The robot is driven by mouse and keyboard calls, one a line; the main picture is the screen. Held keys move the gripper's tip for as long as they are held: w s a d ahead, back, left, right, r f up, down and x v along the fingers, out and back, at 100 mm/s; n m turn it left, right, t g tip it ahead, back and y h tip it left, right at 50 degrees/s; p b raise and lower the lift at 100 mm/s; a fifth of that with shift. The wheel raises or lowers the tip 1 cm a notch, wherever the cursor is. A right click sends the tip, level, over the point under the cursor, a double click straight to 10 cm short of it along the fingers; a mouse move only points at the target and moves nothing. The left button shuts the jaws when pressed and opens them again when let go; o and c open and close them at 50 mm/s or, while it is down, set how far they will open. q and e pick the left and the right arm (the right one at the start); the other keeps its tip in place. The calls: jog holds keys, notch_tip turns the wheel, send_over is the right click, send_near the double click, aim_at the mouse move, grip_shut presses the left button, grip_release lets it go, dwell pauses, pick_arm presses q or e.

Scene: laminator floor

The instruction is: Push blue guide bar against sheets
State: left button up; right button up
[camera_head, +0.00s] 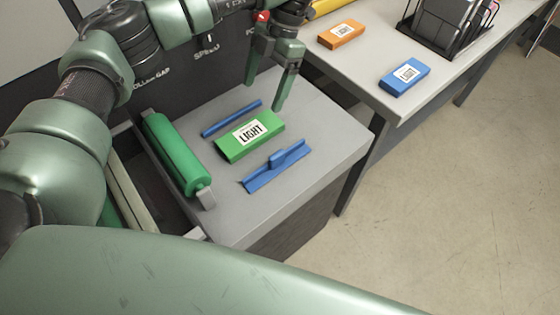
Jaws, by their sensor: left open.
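A blue guide bar (275,170) with a raised tab lies on the grey laminator bed (318,132), on the near side of the green stack labelled LIGHT (233,146). A narrow gap shows between this bar and the stack. A second, thinner blue bar (231,118) lies on the stack's far side. My left gripper (268,98) is open and empty, its fingers pointing down above the bed, behind the stack and apart from the bar with the tab. My right gripper is not in view.
A green roller (175,153) stands left of the stack. The dark panel behind carries a red knob (262,16). A side table (445,62) at the upper right holds an orange pack (341,36), a blue pack (405,77) and a black rack (446,30).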

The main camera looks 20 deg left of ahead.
pick_arm(q)
jog(key=shift+s+m, duration=0.1)
jog(key=shift+m, duration=0.2)
jog(key=c, duration=0.5)
jog(key=m+t+h+p, duration=0.3)
jog(key=m+p, duration=0.5)
jog(key=m, duration=0.9)
send_over(277, 154)
jog(key=shift+a+f+t+y, duration=0.1)
jog(key=shift+f+t+y, duration=0.2)
jog(key=shift+t, duration=0.2)
jog(key=shift+f+m, duration=0.3)
jog(key=shift+f, duration=0.05)
notch_tip(277, 154, down, 6)
jog(key=shift+p, duration=1.15)
jog(key=shift+f, duration=0.6)
jog(key=shift+c, duration=0.4)
